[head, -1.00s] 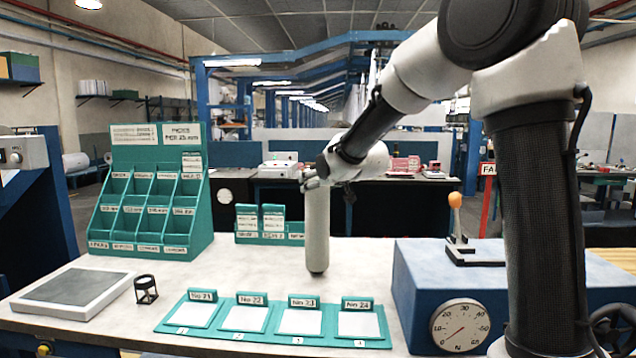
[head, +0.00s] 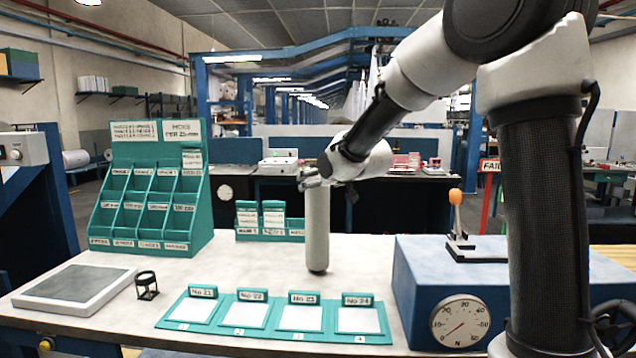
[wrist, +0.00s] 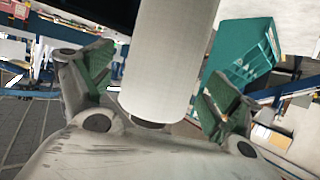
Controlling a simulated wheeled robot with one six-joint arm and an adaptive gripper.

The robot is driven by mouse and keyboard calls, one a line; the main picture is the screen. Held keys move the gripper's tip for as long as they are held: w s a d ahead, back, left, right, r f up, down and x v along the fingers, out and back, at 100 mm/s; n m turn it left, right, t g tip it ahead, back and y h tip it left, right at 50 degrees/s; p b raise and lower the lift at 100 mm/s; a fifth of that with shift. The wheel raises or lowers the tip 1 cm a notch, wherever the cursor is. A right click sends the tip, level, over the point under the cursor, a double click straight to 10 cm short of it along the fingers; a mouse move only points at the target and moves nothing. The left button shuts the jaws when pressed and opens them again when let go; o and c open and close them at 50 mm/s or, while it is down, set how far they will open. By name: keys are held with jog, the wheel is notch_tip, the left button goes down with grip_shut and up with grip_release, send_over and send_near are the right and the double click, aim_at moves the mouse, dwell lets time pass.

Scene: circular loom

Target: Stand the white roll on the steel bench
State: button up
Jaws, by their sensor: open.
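The white roll (head: 317,235) is a tall pale cylinder. It stands upright on the pale top of the steel bench (head: 370,258), between the row of numbered cards and the small green rack. My gripper (head: 312,180) is at the roll's upper end in the head view. In the wrist view, my gripper (wrist: 158,80) is open, with one green-padded finger on each side of the roll (wrist: 170,60). A gap shows between the roll and each finger. The roll's dark-rimmed end is close to the gripper's palm.
A blue box with a dial (head: 460,322) and an orange-knobbed lever stands right of the roll. Numbered card holders (head: 272,330) lie in front. A green pigeonhole rack (head: 150,190), a grey pad (head: 72,287) and a small black loupe (head: 147,287) are on the left.

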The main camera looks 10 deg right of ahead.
jog(key=v, duration=1.1)
jog(key=s+d+f+g+h, duration=0.25)
jog(key=s+f+g, duration=0.35)
jog(key=f, duration=0.4)
jog(key=s+d+m+g, duration=0.1)
jog(key=s+d, duration=0.2)
jog(key=s, duration=0.6)
jog(key=s+d+m+g, duration=0.1)
jog(key=s+d, duration=0.2)
jog(key=s, duration=0.6)
jog(key=s+d, duration=0.3)
jog(key=s, duration=0.6)
jog(key=shift+d+f+m+g+h, duration=0.35)
jog(key=shift+m+g, duration=0.05)
